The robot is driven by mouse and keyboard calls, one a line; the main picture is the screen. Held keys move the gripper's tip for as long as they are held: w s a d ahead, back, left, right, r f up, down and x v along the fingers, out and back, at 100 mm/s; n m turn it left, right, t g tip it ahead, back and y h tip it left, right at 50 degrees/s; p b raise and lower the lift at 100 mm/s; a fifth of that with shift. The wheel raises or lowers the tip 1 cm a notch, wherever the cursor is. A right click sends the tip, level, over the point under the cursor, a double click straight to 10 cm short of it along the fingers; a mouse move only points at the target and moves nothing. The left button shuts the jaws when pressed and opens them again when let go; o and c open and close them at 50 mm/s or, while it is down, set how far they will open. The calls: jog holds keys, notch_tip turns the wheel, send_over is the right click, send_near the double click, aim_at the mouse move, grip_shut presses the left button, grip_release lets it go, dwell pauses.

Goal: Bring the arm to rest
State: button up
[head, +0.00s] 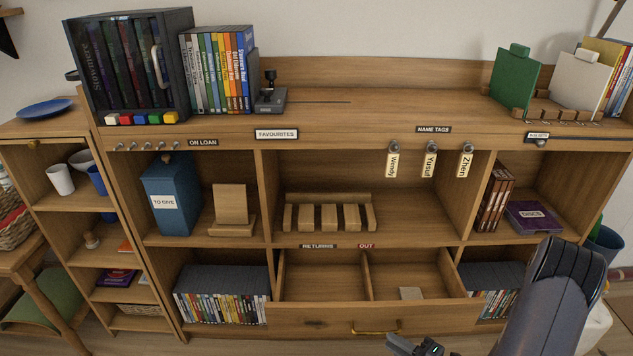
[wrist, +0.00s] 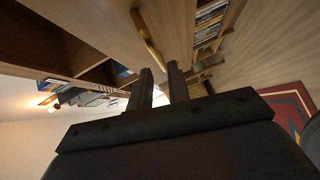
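My gripper (wrist: 161,68) points up the picture in the wrist view, its two dark fingers apart with a narrow empty gap between them. In the head view my gripper (head: 416,345) shows at the bottom edge, just below and in front of the open drawer. The drawer's brass handle (head: 377,328) is close above it and apart from it. The handle also shows in the wrist view (wrist: 148,40), beyond the fingers. My arm comes in from the lower right.
The open drawer (head: 300,318) juts out from the shelf unit, with a small pale block (head: 411,293) in its right compartment. A blue box (head: 171,200) and a wooden stand (head: 231,208) stand in the left cubby. A red patterned rug (wrist: 287,105) lies on the floor.

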aim_at(377, 332)
jog(key=shift+b+x, duration=0.45)
jog(key=shift+x, duration=2.5)
